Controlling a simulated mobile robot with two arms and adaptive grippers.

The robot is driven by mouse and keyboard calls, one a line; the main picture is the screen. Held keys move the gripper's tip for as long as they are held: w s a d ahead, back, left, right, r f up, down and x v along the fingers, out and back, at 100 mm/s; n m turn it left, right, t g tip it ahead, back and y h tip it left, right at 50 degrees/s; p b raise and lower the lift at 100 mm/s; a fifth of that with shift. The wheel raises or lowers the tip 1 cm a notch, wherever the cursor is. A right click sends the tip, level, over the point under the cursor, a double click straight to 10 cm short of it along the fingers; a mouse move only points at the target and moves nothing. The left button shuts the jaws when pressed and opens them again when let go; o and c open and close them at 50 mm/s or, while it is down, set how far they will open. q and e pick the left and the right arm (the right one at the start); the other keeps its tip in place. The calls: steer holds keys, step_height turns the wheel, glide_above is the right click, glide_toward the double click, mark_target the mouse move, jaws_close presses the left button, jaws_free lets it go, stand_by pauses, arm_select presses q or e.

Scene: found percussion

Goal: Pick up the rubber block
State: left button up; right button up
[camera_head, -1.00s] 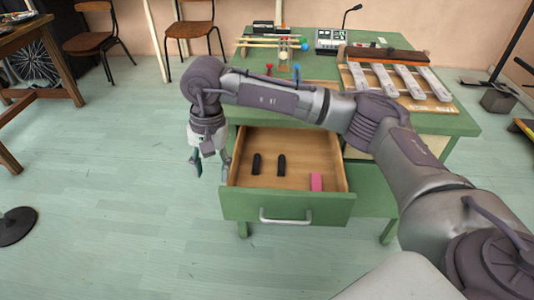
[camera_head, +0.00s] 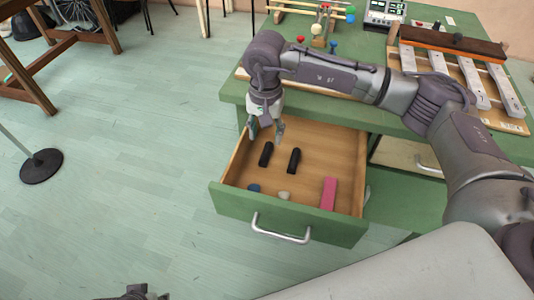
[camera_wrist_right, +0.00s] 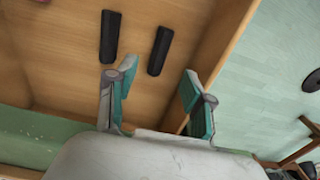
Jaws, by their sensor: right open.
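A pink block (camera_head: 329,194) lies in the front right of the open drawer (camera_head: 292,215). Two dark blocks, a left one (camera_head: 266,154) and a right one (camera_head: 294,160), lie further back. I cannot tell by sight which one is rubber. My right gripper (camera_head: 265,130) is open and empty above the drawer's back left, near the dark blocks and away from the pink one. In the right wrist view, the open fingers (camera_wrist_right: 158,86) show with two dark blocks (camera_wrist_right: 110,37) (camera_wrist_right: 159,51) beyond them. Only a dark part of my left arm shows at the bottom edge.
A blue piece (camera_head: 254,188) and a pale piece (camera_head: 284,195) lie near the drawer's front wall. The green desk (camera_head: 232,92) carries a metal bar instrument (camera_head: 470,80). A round stand base (camera_head: 41,165) is on the floor at left. The floor left of the drawer is clear.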

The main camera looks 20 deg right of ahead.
mark_target(266, 151)
step_height(266, 151, down, 7)
steer(key=shift+r+b, duration=0.1)
steer(key=shift+b, duration=0.3)
arm_select(q)
steer(key=v, duration=0.3)
steer(key=shift+r, duration=0.2)
arm_select(e)
jaws_close()
